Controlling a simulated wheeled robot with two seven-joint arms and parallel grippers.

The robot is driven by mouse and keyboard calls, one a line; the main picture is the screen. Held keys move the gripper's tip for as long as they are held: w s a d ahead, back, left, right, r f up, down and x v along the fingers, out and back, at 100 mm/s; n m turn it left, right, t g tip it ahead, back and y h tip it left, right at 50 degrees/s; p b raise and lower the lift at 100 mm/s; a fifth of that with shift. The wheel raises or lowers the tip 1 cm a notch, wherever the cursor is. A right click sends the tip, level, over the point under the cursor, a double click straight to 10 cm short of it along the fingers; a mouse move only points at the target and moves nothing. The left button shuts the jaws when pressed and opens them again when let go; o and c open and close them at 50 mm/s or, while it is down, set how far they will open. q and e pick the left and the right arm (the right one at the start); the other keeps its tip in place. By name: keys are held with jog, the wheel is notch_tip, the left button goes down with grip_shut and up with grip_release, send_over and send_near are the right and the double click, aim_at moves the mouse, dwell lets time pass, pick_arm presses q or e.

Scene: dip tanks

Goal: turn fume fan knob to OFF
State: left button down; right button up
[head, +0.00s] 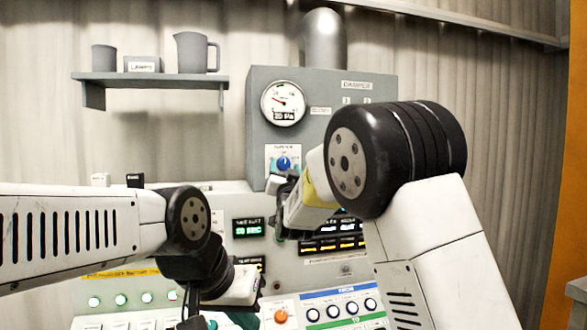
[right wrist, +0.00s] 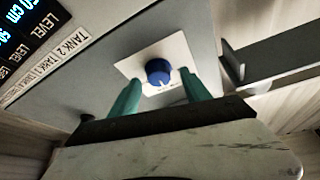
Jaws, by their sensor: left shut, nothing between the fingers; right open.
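The fume fan knob is a blue dial (head: 284,163) on a white plate, low on the grey cabinet under the round gauge. It also shows in the right wrist view as a blue knob (right wrist: 158,72). My right gripper (right wrist: 160,95) is open, with its green fingers on either side of the knob's plate, apart from the knob. In the head view my right gripper (head: 285,205) is just below the knob and partly hidden by its own arm. My left gripper (head: 215,322) is shut and empty, low over the panel near an orange knob; its fingertips are partly cut off.
The grey cabinet (head: 257,110) carries a round gauge (head: 284,103). Below are lit displays (head: 248,228), a row of green lamps (head: 120,300), an orange knob (head: 281,316) and several black-and-white dials (head: 333,311). A wall shelf (head: 150,77) holds a jug and cups at left.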

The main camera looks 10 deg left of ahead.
jog(key=shift+w+a+r, duration=0.1)
jog(key=shift+w+r, duration=0.1)
jog(key=shift+w, duration=0.3)
jog(key=shift+c, duration=0.5)
grip_shut()
